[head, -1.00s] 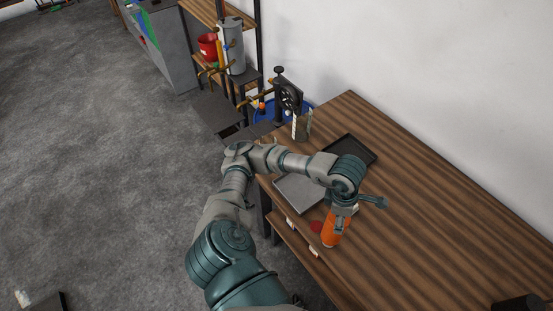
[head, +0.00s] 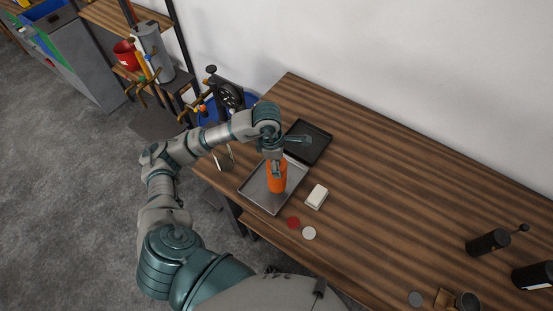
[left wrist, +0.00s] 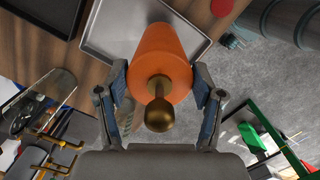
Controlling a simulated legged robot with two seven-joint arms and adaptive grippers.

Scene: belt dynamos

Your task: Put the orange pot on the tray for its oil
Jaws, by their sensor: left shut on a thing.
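The orange pot (head: 277,180) is upright over the grey metal tray (head: 256,196) on the wooden table in the head view. My left gripper (head: 277,167) is shut on the pot from above. In the left wrist view its two fingers (left wrist: 161,78) press the sides of the orange pot (left wrist: 160,55), whose brass-coloured knob faces the camera. The grey tray (left wrist: 105,35) shows behind the pot there. I cannot tell whether the pot's base touches the tray. A black tray (head: 308,140) lies just behind the grey one. My right gripper is not in view.
A white block (head: 316,196), a red disc (head: 293,222) and a white disc (head: 309,233) lie right of and in front of the grey tray. The table's middle (head: 400,190) is clear. A shelf (head: 107,15) stands at the back left.

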